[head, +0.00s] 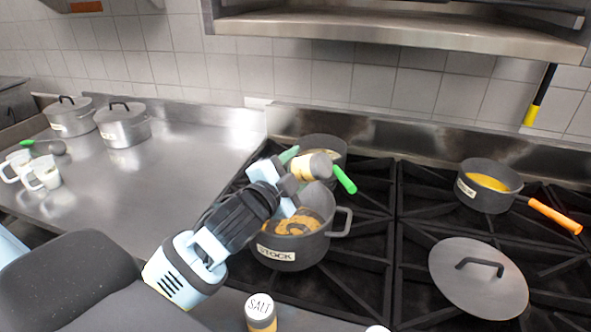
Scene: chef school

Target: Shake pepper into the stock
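The pot labelled STOCK (283,252) stands on the stove with orange-brown contents showing inside. My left gripper (290,182) is above its rear left side. The gripper's light blue fingers are closed around a small cream shaker with a dark end (306,167), which is tipped on its side over the pot. No label on this shaker is readable, so I cannot confirm it is the pepper. My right gripper is not in view.
A SALT shaker (261,312) stands at the front edge. A green-handled pan (327,146) sits behind the stock pot. An orange-handled pot (487,187) and a loose lid (470,262) are at right. Lidded pots (122,126) and white cups (44,172) stand on the left counter.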

